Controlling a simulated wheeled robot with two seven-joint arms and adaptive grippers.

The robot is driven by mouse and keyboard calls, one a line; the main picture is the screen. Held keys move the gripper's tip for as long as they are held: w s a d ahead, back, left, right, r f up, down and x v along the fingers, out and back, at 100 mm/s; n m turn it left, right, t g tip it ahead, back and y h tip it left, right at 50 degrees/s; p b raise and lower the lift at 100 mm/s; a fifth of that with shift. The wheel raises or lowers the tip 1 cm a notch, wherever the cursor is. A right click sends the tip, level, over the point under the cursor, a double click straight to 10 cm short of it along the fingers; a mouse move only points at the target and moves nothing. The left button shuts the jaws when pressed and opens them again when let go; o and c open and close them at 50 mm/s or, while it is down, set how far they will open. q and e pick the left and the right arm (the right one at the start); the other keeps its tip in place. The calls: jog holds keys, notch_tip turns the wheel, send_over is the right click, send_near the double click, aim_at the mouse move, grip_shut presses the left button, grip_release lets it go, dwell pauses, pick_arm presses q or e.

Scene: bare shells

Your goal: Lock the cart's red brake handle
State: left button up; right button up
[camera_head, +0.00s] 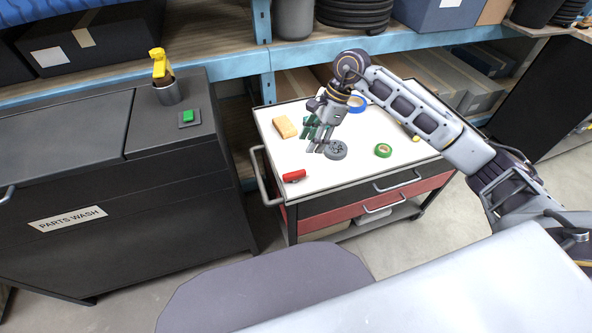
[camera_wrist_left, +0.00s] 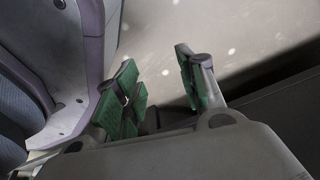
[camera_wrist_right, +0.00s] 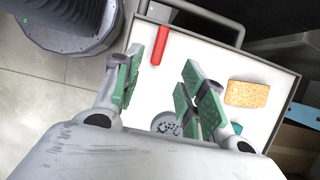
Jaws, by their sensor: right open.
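The red brake handle (camera_head: 294,176) is a short red bar at the near left corner of the cart's white top (camera_head: 352,173). It also shows as a red bar in the right wrist view (camera_wrist_right: 159,46), near the cart's edge by the push rail. My right gripper (camera_head: 314,140) is above the cart top, behind and to the right of the handle. Its green-padded fingers (camera_wrist_right: 163,76) are apart with nothing between them, and the handle lies beyond the fingertips. My left gripper (camera_wrist_left: 155,69) is out of the head view; its fingers are apart and empty over bare floor.
On the cart lie a sponge (camera_head: 285,127), a grey round part (camera_head: 336,150), green tape (camera_head: 383,150) and blue tape (camera_head: 356,103). A grey push rail (camera_head: 264,179) is at its left. The black parts washer (camera_head: 120,185) stands left; shelving is behind.

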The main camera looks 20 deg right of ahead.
aim_at(295, 173)
jog(key=shift+x, duration=6.7)
jog(key=shift+c, duration=0.5)
jog(key=shift+b, duration=0.3)
grip_shut()
